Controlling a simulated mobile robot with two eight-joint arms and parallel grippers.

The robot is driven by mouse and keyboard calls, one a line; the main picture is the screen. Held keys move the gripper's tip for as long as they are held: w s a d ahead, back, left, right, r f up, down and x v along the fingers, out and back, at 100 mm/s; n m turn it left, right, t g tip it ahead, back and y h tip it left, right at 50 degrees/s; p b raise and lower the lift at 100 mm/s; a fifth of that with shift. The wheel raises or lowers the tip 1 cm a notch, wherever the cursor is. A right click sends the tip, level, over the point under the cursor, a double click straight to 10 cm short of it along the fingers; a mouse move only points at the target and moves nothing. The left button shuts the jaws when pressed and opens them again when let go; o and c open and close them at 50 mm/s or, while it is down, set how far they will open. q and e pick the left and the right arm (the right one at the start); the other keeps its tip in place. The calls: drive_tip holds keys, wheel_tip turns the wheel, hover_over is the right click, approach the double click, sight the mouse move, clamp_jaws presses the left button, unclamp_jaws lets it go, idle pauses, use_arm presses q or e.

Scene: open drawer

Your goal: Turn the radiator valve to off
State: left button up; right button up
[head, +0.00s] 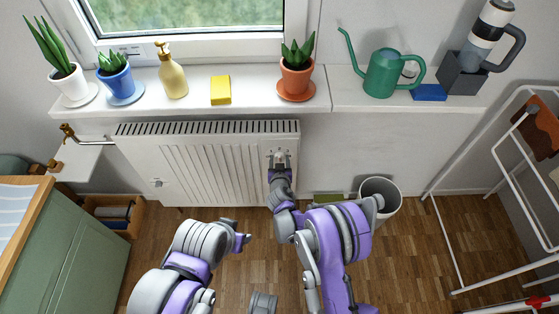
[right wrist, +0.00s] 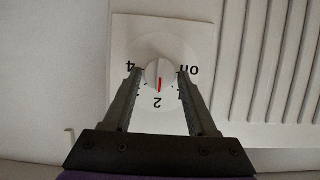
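The radiator valve is a pale round knob (right wrist: 160,74) on a white square plate (right wrist: 128,40), at the right end of the white radiator (head: 205,165). Its red mark points down in the right wrist view, towards the upside-down "2". A "4" shows on the left and a partly hidden label, seemingly "off", on the right. My right gripper (right wrist: 158,80) is open, with one finger on each side of the knob and small gaps seeming to remain. In the head view my right gripper (head: 280,162) is at the radiator's right end. My left gripper (head: 242,238) is away from it, low over the floor; its finger state is unclear.
The windowsill (head: 200,98) above carries potted plants, a soap bottle (head: 172,75), a yellow sponge (head: 221,90) and a green watering can (head: 383,75). A white bin (head: 391,190) stands right of my right arm. A green cabinet (head: 70,245) is at left, a drying rack (head: 497,155) at right.

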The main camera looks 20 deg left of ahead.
clamp_jaws()
